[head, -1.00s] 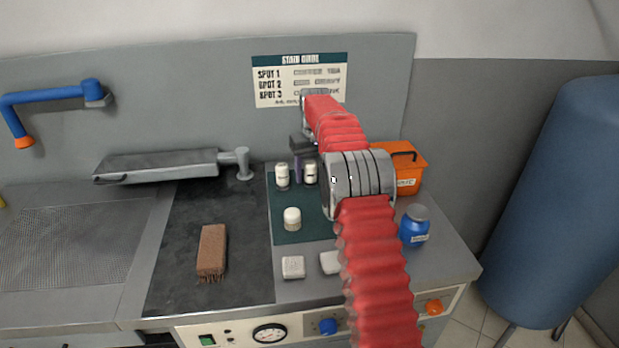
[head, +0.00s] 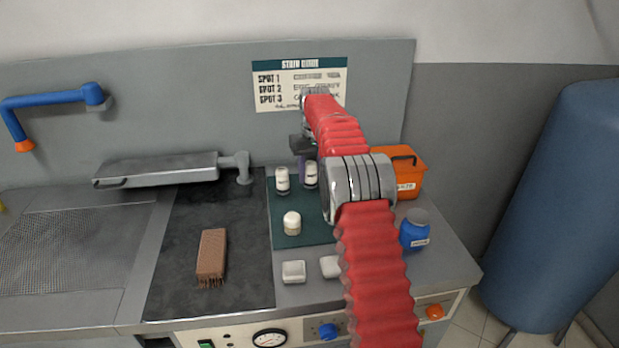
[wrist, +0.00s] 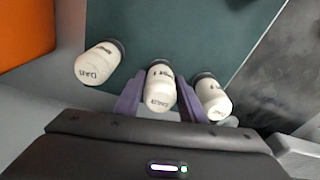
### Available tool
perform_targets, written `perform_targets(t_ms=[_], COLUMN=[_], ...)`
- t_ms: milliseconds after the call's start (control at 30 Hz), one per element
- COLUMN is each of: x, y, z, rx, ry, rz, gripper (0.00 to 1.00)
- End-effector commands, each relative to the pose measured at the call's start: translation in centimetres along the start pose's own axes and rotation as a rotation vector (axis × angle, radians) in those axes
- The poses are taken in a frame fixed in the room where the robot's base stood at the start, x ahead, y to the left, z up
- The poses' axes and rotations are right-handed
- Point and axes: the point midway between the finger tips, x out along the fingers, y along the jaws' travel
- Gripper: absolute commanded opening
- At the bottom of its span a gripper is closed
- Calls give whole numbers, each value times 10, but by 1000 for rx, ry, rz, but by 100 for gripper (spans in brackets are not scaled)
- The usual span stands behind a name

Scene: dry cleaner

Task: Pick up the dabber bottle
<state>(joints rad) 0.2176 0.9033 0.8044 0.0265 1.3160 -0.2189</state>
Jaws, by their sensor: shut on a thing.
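My gripper (wrist: 152,97) has its two purple fingers on either side of the middle one of three white labelled bottles, shut on this dabber bottle (wrist: 160,87). Its label is too blurred to read surely. It stands between a bottle at the left (wrist: 98,64) and a bottle at the right (wrist: 212,98) in the wrist view. In the head view, my gripper (head: 303,158) is partly hidden by my red arm, near two white bottles at the back of the green mat (head: 284,205). I cannot tell whether the held bottle is clear of the mat.
An orange box (head: 408,182) and a blue jar (head: 415,230) stand at the right. A brown brush (head: 211,255) lies on the dark board. Two white blocks, one here (head: 293,271), lie in front.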

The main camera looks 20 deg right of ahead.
Motion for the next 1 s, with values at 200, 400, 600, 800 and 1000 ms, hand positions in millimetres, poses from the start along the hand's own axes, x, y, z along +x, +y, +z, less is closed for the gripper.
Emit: perform_targets(t_ms=[200,400,600,800,1000], x=[-37,-65,-81,-86,-86], y=[0,0,0,0,0], z=[-5,-9,-10,-11,-10], rx=[0,0,0,0,0], ry=[4,2,1,1,1], rz=[1,1,0,0,0], gripper=[15,15,15,15,15])
